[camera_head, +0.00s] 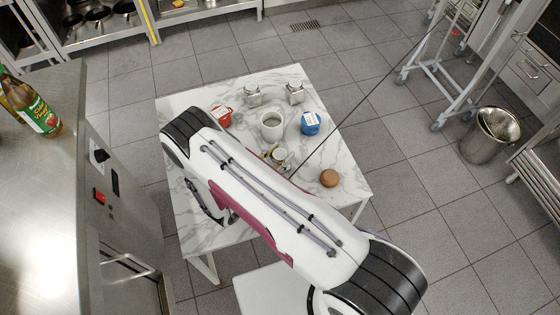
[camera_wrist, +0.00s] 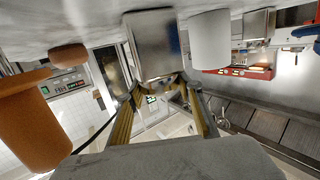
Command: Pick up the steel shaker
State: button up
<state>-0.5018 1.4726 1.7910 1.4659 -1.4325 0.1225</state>
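A steel shaker (camera_wrist: 155,42) stands on the marble table straight ahead in the wrist view, which shows the scene upside down. The two fingers of my gripper (camera_wrist: 161,92) are spread apart, with their tips close to the shaker's top end. I cannot tell whether they touch it. In the head view a small steel container (camera_head: 279,155), seemingly this shaker, shows just past my arm's edge. My arm hides most of the gripper there. Two similar steel containers stand farther back, at left (camera_head: 252,95) and right (camera_head: 295,93).
A white mug (camera_head: 271,125) stands close behind the shaker. A blue container (camera_head: 310,123), a red can (camera_head: 221,116) and a brown round thing (camera_head: 329,178) share the marble table (camera_head: 345,190). A large brown object (camera_wrist: 35,130) is close at left in the wrist view.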

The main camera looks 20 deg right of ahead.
jog(key=shift+r, duration=0.1)
jog(key=shift+c, duration=0.2)
jog(key=shift+r, duration=4.9)
jog(key=shift+r, duration=0.15)
